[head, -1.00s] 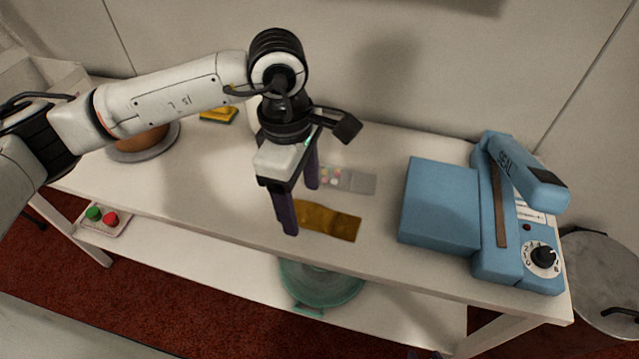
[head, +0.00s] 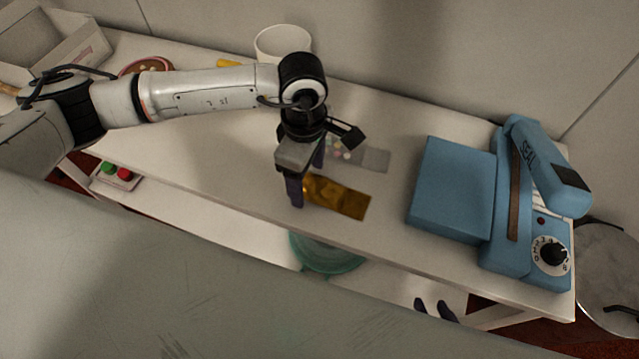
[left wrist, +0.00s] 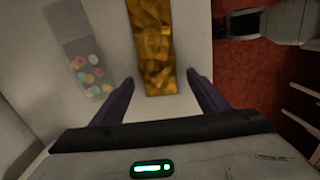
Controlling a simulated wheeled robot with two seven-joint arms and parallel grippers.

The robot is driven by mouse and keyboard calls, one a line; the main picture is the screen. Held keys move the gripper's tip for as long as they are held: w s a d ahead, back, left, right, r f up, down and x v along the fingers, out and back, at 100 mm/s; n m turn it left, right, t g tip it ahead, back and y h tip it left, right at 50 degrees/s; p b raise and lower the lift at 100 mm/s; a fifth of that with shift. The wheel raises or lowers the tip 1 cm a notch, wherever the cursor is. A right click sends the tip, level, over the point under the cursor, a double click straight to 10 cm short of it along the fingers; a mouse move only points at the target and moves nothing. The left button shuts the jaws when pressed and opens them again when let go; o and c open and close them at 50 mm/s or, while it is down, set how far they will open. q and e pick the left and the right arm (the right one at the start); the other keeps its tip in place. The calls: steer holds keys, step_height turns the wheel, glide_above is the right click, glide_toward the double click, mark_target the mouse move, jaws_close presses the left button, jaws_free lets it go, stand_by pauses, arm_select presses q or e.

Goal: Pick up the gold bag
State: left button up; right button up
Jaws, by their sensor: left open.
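The gold bag (head: 342,198) lies flat on the white table, crinkled and shiny. My left gripper (head: 307,184) is open at the bag's left end, fingers pointing down. In the left wrist view the gold bag (left wrist: 154,45) runs away from between the two open fingers (left wrist: 160,77), its near end level with their tips. I see no contact with either finger. My right gripper (head: 435,309) shows only its dark, parted fingertips at the bottom edge in the head view, away from the bag.
A clear bag with coloured pieces (head: 372,158) lies just behind the gold bag. A blue sealer (head: 455,190) stands to the right. A white pot (head: 283,42) is behind.

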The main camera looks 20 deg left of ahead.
arm_select(q)
steer(key=shift+f, duration=0.3)
steer(key=shift+r, duration=0.1)
steer(key=c, duration=1.1)
